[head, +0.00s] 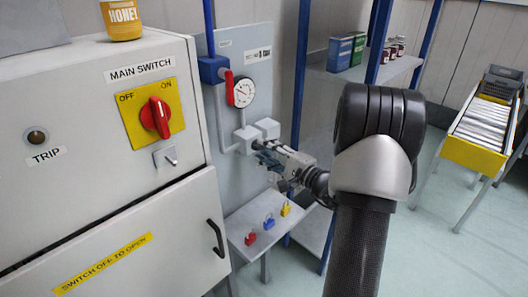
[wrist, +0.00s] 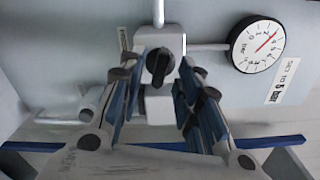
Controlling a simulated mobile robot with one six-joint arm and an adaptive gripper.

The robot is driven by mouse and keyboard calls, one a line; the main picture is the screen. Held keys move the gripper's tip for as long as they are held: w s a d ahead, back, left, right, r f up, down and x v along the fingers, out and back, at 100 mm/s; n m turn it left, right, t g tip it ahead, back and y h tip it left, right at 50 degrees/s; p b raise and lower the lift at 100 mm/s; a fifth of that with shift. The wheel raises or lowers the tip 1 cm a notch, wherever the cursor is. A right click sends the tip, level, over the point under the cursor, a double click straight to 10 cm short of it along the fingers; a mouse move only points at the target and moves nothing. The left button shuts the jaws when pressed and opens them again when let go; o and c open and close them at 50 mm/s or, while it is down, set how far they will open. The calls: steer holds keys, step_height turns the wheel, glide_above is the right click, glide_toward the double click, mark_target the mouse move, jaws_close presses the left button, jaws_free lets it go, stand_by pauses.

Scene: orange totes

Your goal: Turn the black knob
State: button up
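The black knob (wrist: 160,66) sits on a light grey valve block (wrist: 174,40), its grip bar upright in the wrist view. My gripper (wrist: 166,82) is open, with one blue-padded finger on each side of the knob. A gap shows between each finger and the knob, so I see no contact. In the head view my gripper (head: 264,158) is at the grey valve blocks (head: 267,127) on the panel, and the knob is hidden. The round gauge (wrist: 258,44) has a red needle pointing to the upper right. A label (wrist: 284,80) beside it reads "SET TO 5 bar".
A red lever (head: 229,88) on a blue valve is above the blocks. A small shelf (head: 247,220) with red, blue and yellow padlocks is below. The cabinet with the red main switch (head: 155,117) is left. A rack (head: 375,75) stands right.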

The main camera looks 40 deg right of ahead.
steer(key=shift+w, duration=0.8)
steer(key=shift+c, duration=0.2)
jaws_close()
